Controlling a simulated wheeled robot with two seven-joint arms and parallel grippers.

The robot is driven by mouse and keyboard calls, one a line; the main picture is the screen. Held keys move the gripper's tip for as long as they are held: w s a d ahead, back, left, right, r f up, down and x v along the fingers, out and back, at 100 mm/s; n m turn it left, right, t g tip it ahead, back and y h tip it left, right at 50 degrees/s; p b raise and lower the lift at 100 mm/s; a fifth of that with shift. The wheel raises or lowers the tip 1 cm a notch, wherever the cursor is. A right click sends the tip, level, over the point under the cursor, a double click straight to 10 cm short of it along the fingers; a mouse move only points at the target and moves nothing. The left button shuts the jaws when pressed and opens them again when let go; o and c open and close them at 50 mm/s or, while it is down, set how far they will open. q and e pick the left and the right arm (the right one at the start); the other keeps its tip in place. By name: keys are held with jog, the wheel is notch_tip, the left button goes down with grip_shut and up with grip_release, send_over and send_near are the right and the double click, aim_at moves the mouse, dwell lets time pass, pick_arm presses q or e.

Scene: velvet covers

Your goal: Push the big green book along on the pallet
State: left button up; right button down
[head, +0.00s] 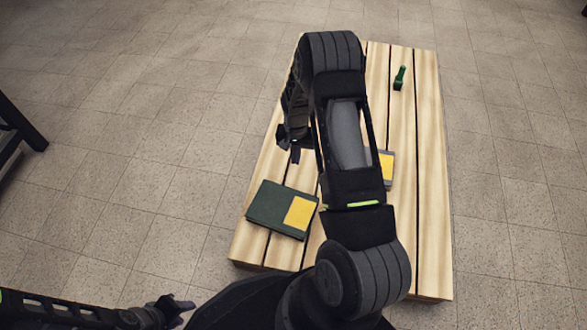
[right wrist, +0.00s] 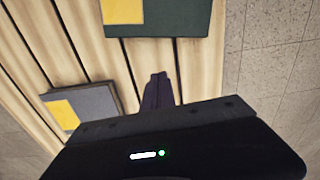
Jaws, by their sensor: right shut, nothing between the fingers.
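The big green book (head: 267,204) lies flat on the wooden pallet (head: 428,190), near its front left edge. It has a yellow patch on its cover. In the right wrist view the green book (right wrist: 178,18) is at the top, cut off by the frame edge. My right gripper (head: 294,150) is shut and empty, beyond the far side of the book, with a gap between them. Its fingers (right wrist: 158,84) point towards the book in the wrist view. My left gripper (head: 178,306) is low at the left, off the pallet; its jaw opening is unclear.
A smaller grey book (right wrist: 97,103) with a yellow patch lies on the pallet; my right arm partly covers it in the head view (head: 390,180). A small dark green object (head: 399,79) stands at the pallet's far right. Tiled floor surrounds the pallet. A dark frame (head: 20,128) stands far left.

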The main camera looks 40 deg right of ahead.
aim_at(293, 190)
notch_tip(293, 190, down, 9)
jog(key=b, duration=0.4)
jog(key=shift+f, duration=0.2)
jog(key=shift+s+a, duration=1)
jog(key=shift+a, duration=0.2)
jog(key=shift+s+a+b, duration=0.3)
jog(key=shift+s+a, duration=0.05)
jog(key=shift+s+a+r+p, duration=0.15)
jog(key=shift+s+a+p, duration=0.45)
jog(key=shift+a, duration=0.1)
jog(key=shift+s, duration=0.1)
